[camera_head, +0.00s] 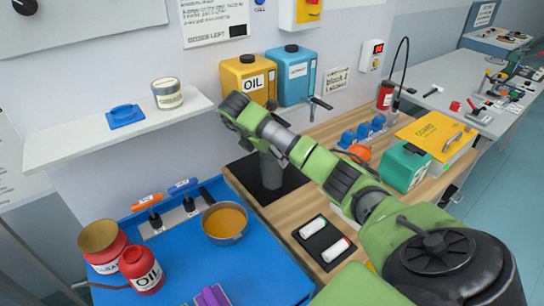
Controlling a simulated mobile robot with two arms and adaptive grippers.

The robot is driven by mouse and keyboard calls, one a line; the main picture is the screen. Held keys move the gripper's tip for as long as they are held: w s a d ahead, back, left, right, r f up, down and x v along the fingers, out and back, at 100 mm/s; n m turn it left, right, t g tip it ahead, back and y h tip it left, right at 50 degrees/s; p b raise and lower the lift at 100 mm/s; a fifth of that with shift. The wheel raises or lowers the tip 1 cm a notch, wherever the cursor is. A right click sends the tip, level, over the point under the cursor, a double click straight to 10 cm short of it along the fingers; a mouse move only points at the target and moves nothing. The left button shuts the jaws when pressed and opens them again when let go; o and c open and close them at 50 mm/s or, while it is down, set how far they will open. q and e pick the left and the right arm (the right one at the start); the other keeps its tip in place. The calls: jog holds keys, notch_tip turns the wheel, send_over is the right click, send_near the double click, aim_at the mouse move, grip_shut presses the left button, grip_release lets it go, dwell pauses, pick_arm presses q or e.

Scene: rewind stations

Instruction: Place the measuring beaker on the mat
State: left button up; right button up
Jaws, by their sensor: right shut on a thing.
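The black mat (292,180) lies on the wooden worktop just right of the blue surface. My right arm reaches in from the lower right, and its gripper (268,150) points down over the mat, partly hidden by my own arm. It is shut on a grey, cylinder-like thing, which seems to be the measuring beaker (271,178). The beaker is upright over the mat, its upper part covered. I cannot tell whether its base touches the mat. My left gripper is not in view.
A pan of orange liquid (224,222) stands left of the mat. Yellow (248,78) and blue (297,75) canisters stand behind it. A black tray with two white cylinders (323,242) lies in front. Blue items (363,131) and a teal box (405,168) are to the right.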

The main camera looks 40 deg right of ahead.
jog(key=o, duration=1.3)
jog(key=shift+f, duration=0.15)
jog(key=s+a+r+p, duration=0.1)
jog(key=a+r+p, duration=0.1)
jog(key=a, duration=1.1)
jog(key=shift+a+r, duration=0.3)
jog(key=shift+r, duration=0.15)
